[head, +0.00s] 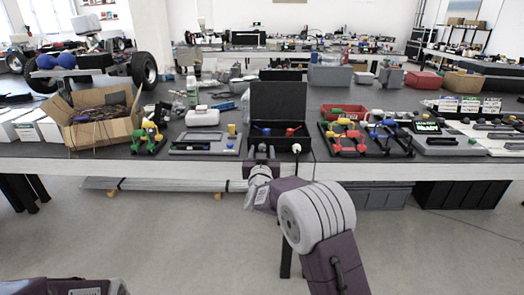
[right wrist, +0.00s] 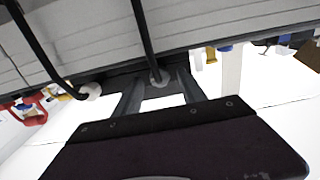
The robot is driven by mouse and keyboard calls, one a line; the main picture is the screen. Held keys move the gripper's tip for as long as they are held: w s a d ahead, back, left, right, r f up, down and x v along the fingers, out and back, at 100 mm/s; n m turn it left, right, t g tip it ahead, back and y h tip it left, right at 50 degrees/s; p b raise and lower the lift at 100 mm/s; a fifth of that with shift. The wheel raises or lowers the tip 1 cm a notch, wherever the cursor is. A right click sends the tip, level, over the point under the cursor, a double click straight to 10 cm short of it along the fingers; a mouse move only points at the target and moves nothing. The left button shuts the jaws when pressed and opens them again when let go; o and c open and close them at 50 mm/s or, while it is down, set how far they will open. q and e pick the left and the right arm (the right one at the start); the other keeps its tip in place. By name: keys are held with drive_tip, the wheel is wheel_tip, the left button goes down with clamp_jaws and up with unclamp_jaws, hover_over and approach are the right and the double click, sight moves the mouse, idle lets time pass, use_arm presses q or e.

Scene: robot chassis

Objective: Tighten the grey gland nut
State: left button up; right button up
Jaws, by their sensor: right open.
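In the right wrist view two black cables hang in front of a pale slatted surface. Each ends in a light grey round piece: one (right wrist: 160,77) lies between my fingertips, the other (right wrist: 89,91) is to the left, outside them. I cannot tell for sure which is the gland nut. My right gripper (right wrist: 158,86) is open, one finger on each side of the nearer piece; contact is unclear. In the head view my right gripper (head: 262,151) is at the bench's front edge, before the open black case. A pale round piece (head: 296,148) shows to its right. My left gripper is out of view.
The black case (head: 278,103) has its lid up, with blue- and red-handled items inside. A grey panel (head: 205,144) lies left of it; a red-and-green frame rack (head: 345,140) stands right. A cardboard box (head: 95,117) is further left. The floor before the bench is mostly clear.

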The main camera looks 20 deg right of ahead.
drive_tip(key=shift+w+d, duration=0.15)
drive_tip(key=shift+w, duration=0.35)
clamp_jaws()
